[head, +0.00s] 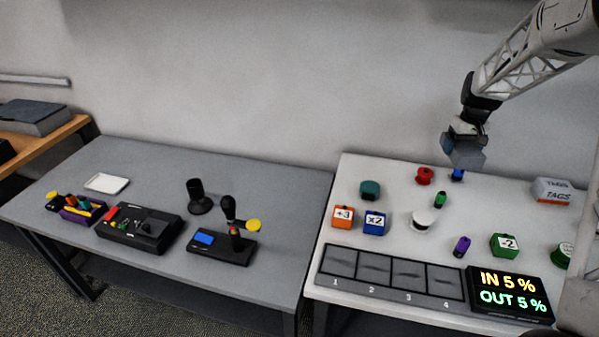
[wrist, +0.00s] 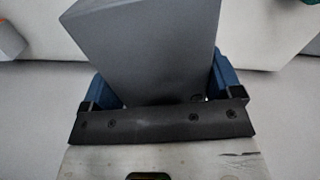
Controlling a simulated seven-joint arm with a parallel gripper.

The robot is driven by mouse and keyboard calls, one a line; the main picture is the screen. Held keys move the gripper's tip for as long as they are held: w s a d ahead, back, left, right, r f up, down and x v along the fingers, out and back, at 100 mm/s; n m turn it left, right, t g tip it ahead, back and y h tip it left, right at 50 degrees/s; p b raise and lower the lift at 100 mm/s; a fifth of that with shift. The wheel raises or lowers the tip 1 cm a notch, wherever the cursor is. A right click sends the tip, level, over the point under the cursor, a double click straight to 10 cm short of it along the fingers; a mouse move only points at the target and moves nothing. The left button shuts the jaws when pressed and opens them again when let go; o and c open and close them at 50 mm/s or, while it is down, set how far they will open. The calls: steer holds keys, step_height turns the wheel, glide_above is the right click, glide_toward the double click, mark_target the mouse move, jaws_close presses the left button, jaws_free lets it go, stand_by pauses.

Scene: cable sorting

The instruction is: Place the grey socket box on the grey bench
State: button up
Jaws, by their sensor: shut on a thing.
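The grey socket box (head: 463,153) is held by my gripper (head: 461,140) above the back of the white table, at the right of the head view. In the wrist view the grey box (wrist: 150,45) fills the space between the two blue fingers of my gripper (wrist: 160,90), which is shut on it. The box looks tilted in the head view. The grey bench (head: 150,240) stands to the left of the white table, well apart from the box.
The bench carries a white tray (head: 107,183), a purple holder (head: 82,210), a black case (head: 140,229), a black cup (head: 199,196) and a black stand (head: 222,246). Bare bench lies between them. The white table (head: 400,250) holds spools, small blocks, a numbered tray (head: 390,279) and a display (head: 510,294).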

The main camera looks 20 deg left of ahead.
steer(key=s+a+n, duration=0.2)
steer(key=a+n, duration=0.4)
steer(key=a, duration=3.1)
steer(key=s+a+n, duration=0.2)
steer(key=s+a, duration=0.3)
steer(key=a, duration=0.5)
steer(key=s+a+n, duration=0.1)
steer(key=s+a, duration=0.4)
steer(key=a, duration=0.5)
steer(key=s+a+n, duration=0.2)
steer(key=s+a, duration=0.3)
steer(key=a, duration=0.5)
step_height(320, 180, down, 16)
steer(key=shift+r, duration=0.2)
steer(key=shift+f, duration=3.1)
steer(key=shift+f, duration=0.15)
